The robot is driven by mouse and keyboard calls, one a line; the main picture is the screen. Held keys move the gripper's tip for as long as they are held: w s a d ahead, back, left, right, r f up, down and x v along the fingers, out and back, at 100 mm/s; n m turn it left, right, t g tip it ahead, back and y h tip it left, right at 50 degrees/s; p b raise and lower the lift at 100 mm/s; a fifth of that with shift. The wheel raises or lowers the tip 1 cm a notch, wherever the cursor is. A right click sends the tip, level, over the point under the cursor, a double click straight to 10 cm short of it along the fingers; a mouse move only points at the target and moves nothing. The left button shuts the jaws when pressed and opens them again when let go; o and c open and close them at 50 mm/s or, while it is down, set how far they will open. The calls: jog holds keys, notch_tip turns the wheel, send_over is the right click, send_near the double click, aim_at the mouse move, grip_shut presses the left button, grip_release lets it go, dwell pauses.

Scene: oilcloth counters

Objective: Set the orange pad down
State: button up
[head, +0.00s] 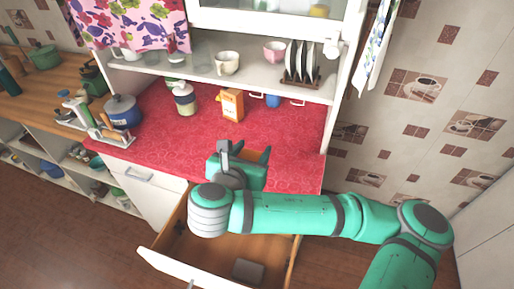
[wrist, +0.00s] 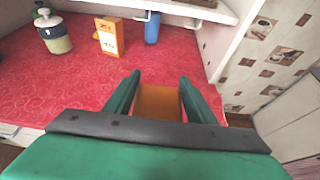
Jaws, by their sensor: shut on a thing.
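The orange pad (wrist: 158,102) shows between the two fingers of my gripper (wrist: 158,88) in the wrist view. My gripper is shut on it, with a finger along each side. In the head view my gripper (head: 246,156) is over the front part of the red counter (head: 165,150), and the pad is hidden there by the gripper. I cannot tell whether the pad touches the counter.
An orange box (head: 231,105), a jar (head: 185,100) and a blue cup (head: 272,101) stand at the back of the counter. A blue pot (head: 122,111) stands at the left. Below my arm a wooden drawer (head: 205,255) is open, with a grey block (head: 248,271) inside. The counter's middle is clear.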

jog(key=shift+w+d+f, duration=0.15)
jog(key=shift+w+f, duration=0.15)
jog(key=shift+w, duration=0.35)
jog(key=shift+f, duration=0.2)
jog(key=f+x, duration=0.1)
jog(key=x, duration=0.3)
jog(key=f+x, duration=0.1)
jog(key=x, duration=0.3)
jog(key=s+f+x, duration=0.1)
jog(key=x, duration=0.4)
jog(key=shift+w+f, duration=0.2)
jog(key=shift+f, duration=0.05)
jog(key=f, duration=0.1)
jog(key=w+f, duration=0.1)
jog(key=shift+f, duration=0.3)
jog(key=shift+s+a+f, duration=0.2)
jog(key=shift+a+f, duration=0.15)
jog(key=shift+f, duration=0.05)
jog(key=shift+s+d, duration=0.1)
jog(key=shift+d, duration=0.75)
jog(key=o, duration=0.8)
jog(key=shift+a+f, duration=0.1)
jog(key=shift+a, duration=0.15)
jog(key=shift+o, duration=1.1)
jog(key=shift+a, duration=0.2)
